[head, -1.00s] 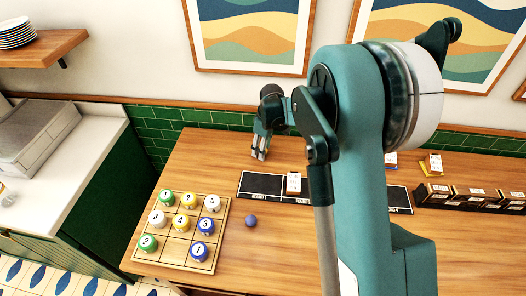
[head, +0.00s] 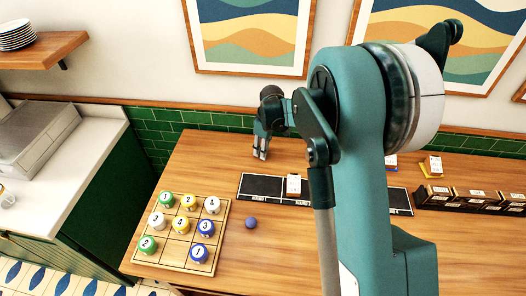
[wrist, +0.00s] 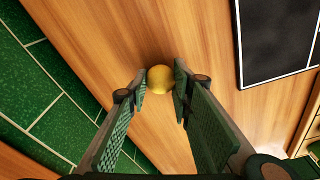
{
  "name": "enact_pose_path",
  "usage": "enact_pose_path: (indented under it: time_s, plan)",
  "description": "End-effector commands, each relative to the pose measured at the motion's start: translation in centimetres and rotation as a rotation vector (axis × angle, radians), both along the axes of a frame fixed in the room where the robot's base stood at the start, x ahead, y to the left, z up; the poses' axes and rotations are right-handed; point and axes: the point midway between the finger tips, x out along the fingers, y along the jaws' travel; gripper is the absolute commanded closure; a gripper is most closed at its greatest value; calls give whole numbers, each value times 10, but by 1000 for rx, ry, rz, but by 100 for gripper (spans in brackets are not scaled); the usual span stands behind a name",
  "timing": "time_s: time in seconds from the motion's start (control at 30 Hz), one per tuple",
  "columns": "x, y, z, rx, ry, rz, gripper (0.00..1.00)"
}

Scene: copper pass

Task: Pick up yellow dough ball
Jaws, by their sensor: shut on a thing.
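The yellow dough ball (wrist: 160,79) shows in the wrist view between my fingertips, with a finger pad against each side. My gripper (wrist: 160,83) is shut on it, close to the wooden table. I cannot tell whether the ball still touches the wood. In the head view my gripper (head: 260,155) is at the back left of the table, near the green tiled wall. The ball is hidden there behind the fingers.
A purple ball (head: 251,223) lies beside a wooden grid board (head: 172,252) holding several numbered pieces. Small boxes (head: 470,197) stand at the right. Green tiles (wrist: 60,110) are close by.

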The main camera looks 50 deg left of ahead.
Motion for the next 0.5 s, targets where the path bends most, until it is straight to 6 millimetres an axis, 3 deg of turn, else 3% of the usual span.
enact_pose_path:
  time_s: [0.27, 0.5]
  plan:
    - [0, 0, 24, 0, 0, 0, 88]
    - [0, 0, 60, 0, 0, 0, 88]
